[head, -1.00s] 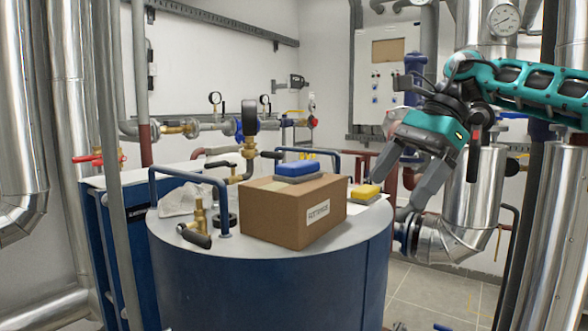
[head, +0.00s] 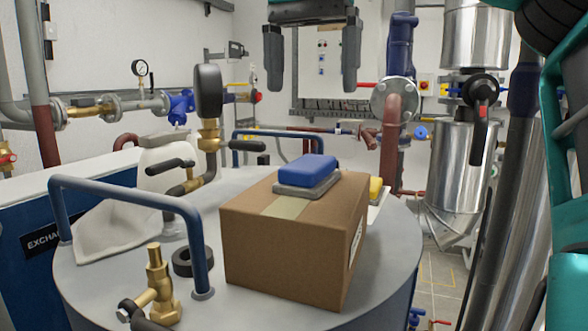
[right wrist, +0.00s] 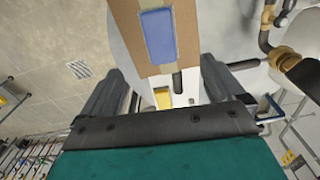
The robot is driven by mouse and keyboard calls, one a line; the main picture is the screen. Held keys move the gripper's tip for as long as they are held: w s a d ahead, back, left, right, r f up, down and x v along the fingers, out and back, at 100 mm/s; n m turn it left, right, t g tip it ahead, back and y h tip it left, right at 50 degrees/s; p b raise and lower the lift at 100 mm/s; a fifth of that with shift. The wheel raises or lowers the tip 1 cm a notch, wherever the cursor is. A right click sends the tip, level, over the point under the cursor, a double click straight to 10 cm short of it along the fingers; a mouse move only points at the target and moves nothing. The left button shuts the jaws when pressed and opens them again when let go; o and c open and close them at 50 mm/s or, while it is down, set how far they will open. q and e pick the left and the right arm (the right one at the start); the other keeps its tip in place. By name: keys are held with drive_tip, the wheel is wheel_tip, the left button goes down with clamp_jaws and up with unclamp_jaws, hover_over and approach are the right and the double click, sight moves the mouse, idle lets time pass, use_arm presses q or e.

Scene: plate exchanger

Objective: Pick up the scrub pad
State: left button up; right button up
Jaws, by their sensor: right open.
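A blue pad with a grey underside (head: 306,172) lies flat on top of a cardboard box (head: 290,241). A second pad, yellow (head: 375,188), shows only partly behind the box's right edge. The frames do not settle which is the scrub pad. My right gripper (head: 311,75) hangs at the top of the head view, fingers apart and empty, higher in the picture than the blue pad. In the right wrist view the blue pad (right wrist: 158,36) is at the top centre, and the yellow pad (right wrist: 162,98) shows between the fingers. My left gripper is not in view.
The box stands on a round grey tank top (head: 120,285). Pipes and a steel duct (head: 455,170) stand behind at the right.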

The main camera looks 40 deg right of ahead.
hover_over(310, 161)
wheel_tip(310, 161, down, 6)
drive_tip(key=shift+s+r, duration=0.1)
drive_tip(key=shift+r, duration=0.05)
drive_tip(key=shift+f, duration=3.2)
drive_tip(key=c, duration=1.2)
drive_tip(key=shift+o, duration=0.2)
wheel_tip(310, 161, up, 10)
drive_tip(key=shift+r, duration=0.1)
